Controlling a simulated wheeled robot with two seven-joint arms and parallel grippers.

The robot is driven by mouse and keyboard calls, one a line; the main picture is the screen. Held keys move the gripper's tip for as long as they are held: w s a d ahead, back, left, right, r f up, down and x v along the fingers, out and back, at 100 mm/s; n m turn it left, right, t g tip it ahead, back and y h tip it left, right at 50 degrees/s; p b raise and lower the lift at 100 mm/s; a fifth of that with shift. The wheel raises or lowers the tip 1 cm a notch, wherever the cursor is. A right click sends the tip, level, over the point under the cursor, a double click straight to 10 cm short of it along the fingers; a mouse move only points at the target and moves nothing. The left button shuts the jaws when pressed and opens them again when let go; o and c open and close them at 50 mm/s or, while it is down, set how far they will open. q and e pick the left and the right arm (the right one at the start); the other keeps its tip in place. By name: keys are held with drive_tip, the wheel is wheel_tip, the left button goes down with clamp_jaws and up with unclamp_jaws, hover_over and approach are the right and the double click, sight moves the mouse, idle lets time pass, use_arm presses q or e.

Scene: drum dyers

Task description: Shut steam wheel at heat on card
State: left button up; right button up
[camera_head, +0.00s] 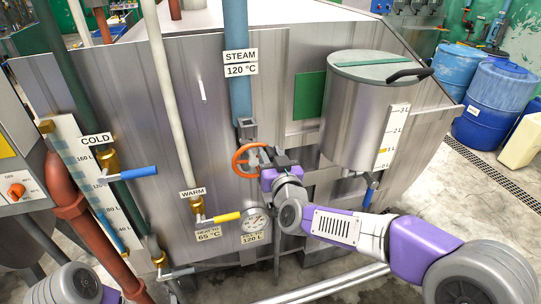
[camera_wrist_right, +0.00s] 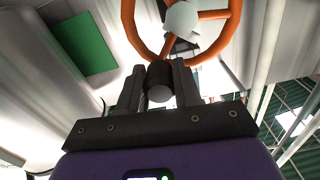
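The steam wheel (camera_head: 243,151) is an orange handwheel under the blue pipe with the "STEAM 120 °C" sign (camera_head: 240,62). My right gripper (camera_head: 267,160) is at its right side. In the right wrist view the orange wheel (camera_wrist_right: 127,22) fills the top, and its dark knob (camera_wrist_right: 160,84) sits between the two fingers of my right gripper (camera_wrist_right: 160,88), which look closed on it. A card (camera_head: 208,234) below the yellow-handled valve reads 65 °C. A round dial (camera_head: 255,221) hangs right of it; its needle is too small to read. My left gripper is out of view.
A yellow-handled warm valve (camera_head: 222,218) and a blue-handled cold valve (camera_head: 138,173) stand left of the wheel. A steel lidded pot (camera_head: 358,115) with a level scale is to the right. A card (camera_head: 251,239) reads 120 L. Blue drums (camera_head: 493,105) stand far right.

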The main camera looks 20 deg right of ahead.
drive_tip(key=c, duration=0.5)
drive_tip(key=shift+d+f+m+b, duration=0.35)
drive_tip(key=shift+f+m+b, duration=0.4)
drive_tip(key=shift+m+b, duration=1.2)
drive_tip(key=shift+d+f+m+b, duration=0.35)
drive_tip(key=shift+f+m+b, duration=0.4)
drive_tip(key=shift+m+b, duration=1.15)
drive_tip(key=shift+d+f+m+b, duration=0.35)
drive_tip(key=shift+f+m+b, duration=0.7)
drive_tip(key=shift+b, duration=1.45)
drive_tip(key=shift+r+m, duration=0.25)
drive_tip(key=shift+m, duration=0.05)
drive_tip(key=o, duration=1)
drive_tip(key=shift+r, duration=0.1)
drive_tip(key=shift+o, duration=0.2)
drive_tip(key=s, duration=0.7)
drive_tip(key=shift+s+p, duration=0.3)
drive_tip(key=shift+p, duration=0.15)
